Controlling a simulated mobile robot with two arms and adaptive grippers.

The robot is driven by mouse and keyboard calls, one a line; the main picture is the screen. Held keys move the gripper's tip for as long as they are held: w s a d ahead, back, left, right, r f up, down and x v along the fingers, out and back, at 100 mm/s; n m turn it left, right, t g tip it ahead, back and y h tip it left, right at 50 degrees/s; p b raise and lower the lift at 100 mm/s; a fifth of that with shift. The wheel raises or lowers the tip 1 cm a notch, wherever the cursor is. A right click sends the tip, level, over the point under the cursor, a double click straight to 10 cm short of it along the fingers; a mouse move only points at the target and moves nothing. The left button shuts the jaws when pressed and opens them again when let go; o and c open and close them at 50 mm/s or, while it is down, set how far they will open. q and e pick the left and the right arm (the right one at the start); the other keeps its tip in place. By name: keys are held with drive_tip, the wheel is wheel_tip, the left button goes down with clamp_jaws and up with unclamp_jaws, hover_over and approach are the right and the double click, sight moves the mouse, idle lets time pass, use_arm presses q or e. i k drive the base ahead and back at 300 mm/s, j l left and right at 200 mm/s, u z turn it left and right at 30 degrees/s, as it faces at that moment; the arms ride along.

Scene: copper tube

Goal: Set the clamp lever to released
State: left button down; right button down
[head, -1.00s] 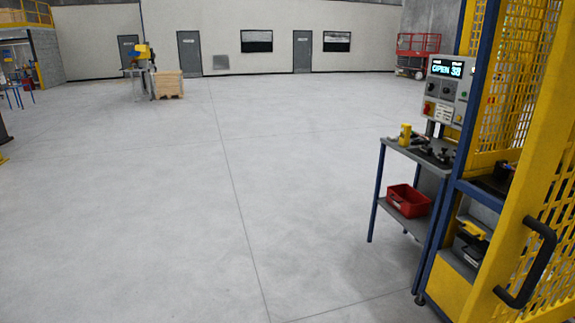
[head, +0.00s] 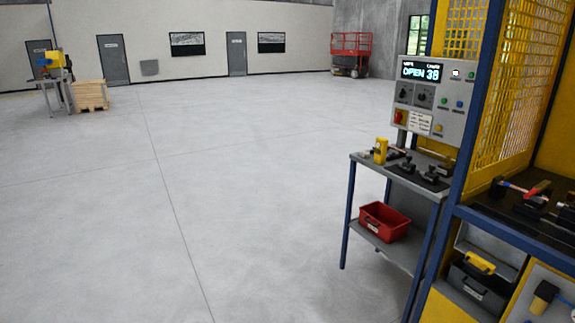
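Inside the yellow-framed cell at the right edge, a dark work surface (head: 487,204) carries black fixtures (head: 497,187) and a red-handled part (head: 538,189). The red-handled part may be the clamp lever, but it is too small to tell, and its position cannot be read. A grey control panel (head: 452,95) stands beside the cell; its display (head: 421,72) reads OPEN and a number that looks like 38. Neither of my grippers is in view.
A side table (head: 402,177) holds a yellow item (head: 380,150) and black tools; a red bin (head: 384,222) sits on its lower shelf. A black toolbox (head: 478,289) is under the cell's work surface. The floor (head: 200,200) to the left is clear.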

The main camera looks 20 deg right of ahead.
sight(538, 189)
drive_tip(key=i+l+z, duration=0.15)
drive_tip(key=i+z, duration=0.2)
drive_tip(key=z, duration=0.15)
drive_tip(key=i+z, duration=0.3)
drive_tip(key=z, duration=0.2)
drive_tip(key=i+z, duration=0.45)
drive_tip(key=i+l+z, duration=0.5)
drive_tip(key=i, duration=0.35)
